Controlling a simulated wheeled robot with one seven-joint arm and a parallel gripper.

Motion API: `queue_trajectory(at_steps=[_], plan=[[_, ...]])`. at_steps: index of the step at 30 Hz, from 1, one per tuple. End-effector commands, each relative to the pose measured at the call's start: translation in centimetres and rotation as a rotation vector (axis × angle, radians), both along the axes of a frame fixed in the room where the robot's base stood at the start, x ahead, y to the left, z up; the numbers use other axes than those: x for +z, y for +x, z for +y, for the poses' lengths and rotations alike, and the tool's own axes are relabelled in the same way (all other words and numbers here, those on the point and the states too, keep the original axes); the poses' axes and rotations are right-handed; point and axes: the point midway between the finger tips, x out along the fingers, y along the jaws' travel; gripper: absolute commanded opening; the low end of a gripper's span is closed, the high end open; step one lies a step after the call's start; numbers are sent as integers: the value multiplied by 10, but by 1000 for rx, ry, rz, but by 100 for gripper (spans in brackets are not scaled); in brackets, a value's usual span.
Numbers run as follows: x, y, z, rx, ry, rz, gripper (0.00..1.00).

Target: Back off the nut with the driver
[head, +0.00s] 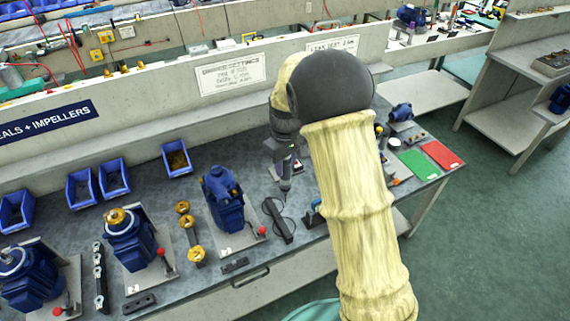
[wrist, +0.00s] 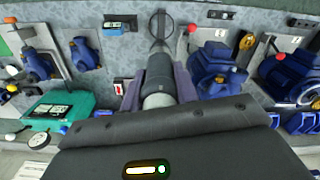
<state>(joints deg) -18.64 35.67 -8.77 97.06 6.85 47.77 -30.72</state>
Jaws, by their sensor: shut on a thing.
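My gripper (head: 286,163) is shut on a dark cylindrical driver in the head view. In the wrist view the driver (wrist: 159,75) lies between the two purple fingers of my gripper (wrist: 158,90). Its far end points toward a black bar (wrist: 158,24) with a thin ring. Blue pumps (head: 223,198) stand on pale plates to the left of my gripper. I cannot make out which nut is meant; none shows clearly at the driver's end.
The black bar (head: 278,221) lies on the bench right of the nearest pump. Blue bins (head: 176,158) stand at the back left. Green (head: 419,164) and red (head: 442,154) mats lie at the right. A teal case (wrist: 62,112) shows in the wrist view.

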Motion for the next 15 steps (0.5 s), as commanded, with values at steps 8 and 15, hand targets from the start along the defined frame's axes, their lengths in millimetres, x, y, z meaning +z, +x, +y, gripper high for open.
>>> queue_trajectory(at_steps=[8,15], plan=[[-31,-10,-16,-92,0,2,2],[-71,-23,-36,-209,-2,4,2]])
